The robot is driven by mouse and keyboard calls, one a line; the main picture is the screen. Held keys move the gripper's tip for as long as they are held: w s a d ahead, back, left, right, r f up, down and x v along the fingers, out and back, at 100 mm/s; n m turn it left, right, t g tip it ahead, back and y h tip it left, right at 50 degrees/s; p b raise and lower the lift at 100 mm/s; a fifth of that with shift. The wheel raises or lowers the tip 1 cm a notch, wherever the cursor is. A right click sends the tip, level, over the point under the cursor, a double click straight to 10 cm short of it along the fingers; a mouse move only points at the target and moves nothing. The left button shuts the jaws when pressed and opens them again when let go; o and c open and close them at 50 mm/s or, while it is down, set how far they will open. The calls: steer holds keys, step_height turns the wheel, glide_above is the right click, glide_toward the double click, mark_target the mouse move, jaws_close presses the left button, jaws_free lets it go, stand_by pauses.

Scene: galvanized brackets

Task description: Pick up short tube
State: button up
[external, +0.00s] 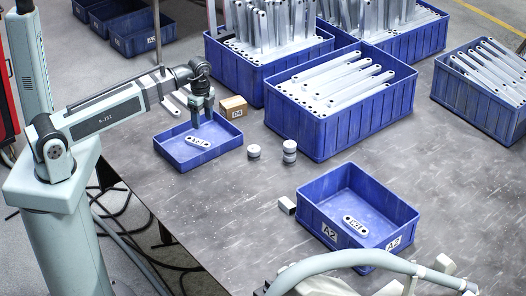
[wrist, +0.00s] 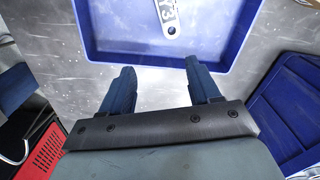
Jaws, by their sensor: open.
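Short pale cylinders stand on the grey table in the external view: a single one (external: 254,151) and a stacked pair (external: 289,151) to its right. I cannot tell whether they are hollow, or which thing is the short tube. A short flat bracket with a dark-lettered label (external: 199,142) lies in a shallow blue tray (external: 180,163). My gripper (external: 202,119) points down above the tray's back part, open and empty. In the wrist view, the open fingers (wrist: 158,66) are apart, with the tray (wrist: 115,52) and part of the bracket (wrist: 172,22) beyond them.
A cardboard box (external: 233,106) stands behind the tray. A deeper bin labelled A2 (external: 330,233) holds another short bracket (external: 355,227); a small block (external: 287,205) sits beside it. Blue bins of long brackets (external: 340,133) fill the back.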

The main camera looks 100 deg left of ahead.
steer(key=w+d+m, duration=0.5)
steer(key=w+d, duration=1.6)
step_height(320, 180, up, 2)
steer(key=m, duration=3.5)
glide_above(288, 203)
step_height(288, 203, down, 14)
steer(key=shift+r, duration=0.1)
